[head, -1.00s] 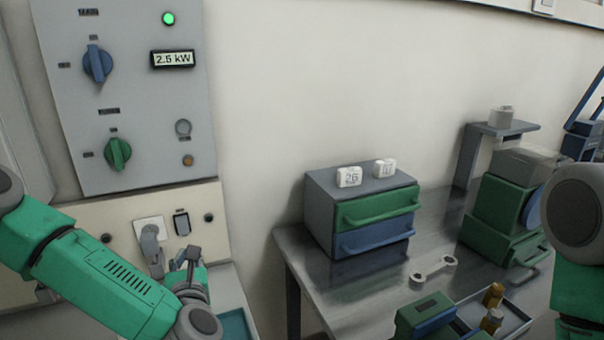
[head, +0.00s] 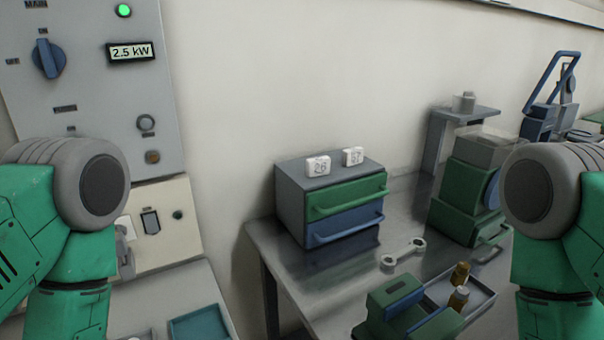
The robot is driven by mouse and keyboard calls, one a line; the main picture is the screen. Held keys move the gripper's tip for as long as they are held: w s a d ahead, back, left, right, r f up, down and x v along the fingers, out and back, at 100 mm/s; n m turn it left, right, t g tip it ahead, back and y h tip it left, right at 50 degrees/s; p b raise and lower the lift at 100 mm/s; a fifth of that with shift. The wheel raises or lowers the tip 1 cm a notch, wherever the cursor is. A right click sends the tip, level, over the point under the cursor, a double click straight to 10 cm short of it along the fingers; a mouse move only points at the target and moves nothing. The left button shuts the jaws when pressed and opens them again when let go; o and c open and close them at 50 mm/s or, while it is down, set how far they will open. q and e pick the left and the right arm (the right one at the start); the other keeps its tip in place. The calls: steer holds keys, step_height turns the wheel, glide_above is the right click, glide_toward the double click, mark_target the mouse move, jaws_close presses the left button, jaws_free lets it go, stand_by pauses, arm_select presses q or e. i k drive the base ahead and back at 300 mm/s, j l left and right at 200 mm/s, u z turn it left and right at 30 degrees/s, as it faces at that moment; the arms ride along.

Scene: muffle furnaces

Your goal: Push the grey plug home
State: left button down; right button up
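The grey plug (head: 123,246) shows only in part at the white socket plate (head: 128,225) on the cream lower panel. My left arm's elbow covers the rest, so I cannot tell how far in the plug sits. A dark rocker switch (head: 150,221) is just right of the socket. Both my arms stand raised at the left and right edges of the head view. Neither gripper is in view.
A grey control panel (head: 100,95) with a lit green lamp and a 2.5 kW display is above the socket. A steel table (head: 345,272) carries a drawer unit (head: 290,203), a wrench (head: 403,254), a green-blue block and a tray (head: 484,296). A teal tray (head: 200,325) lies below the panel.

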mark_target(122, 250)
steer(key=k+u, duration=0.1)
steer(key=u, duration=0.25)
steer(key=k+j+u, duration=0.1)
steer(key=u, duration=0.25)
steer(key=k+j+u, duration=0.1)
steer(key=u, duration=0.25)
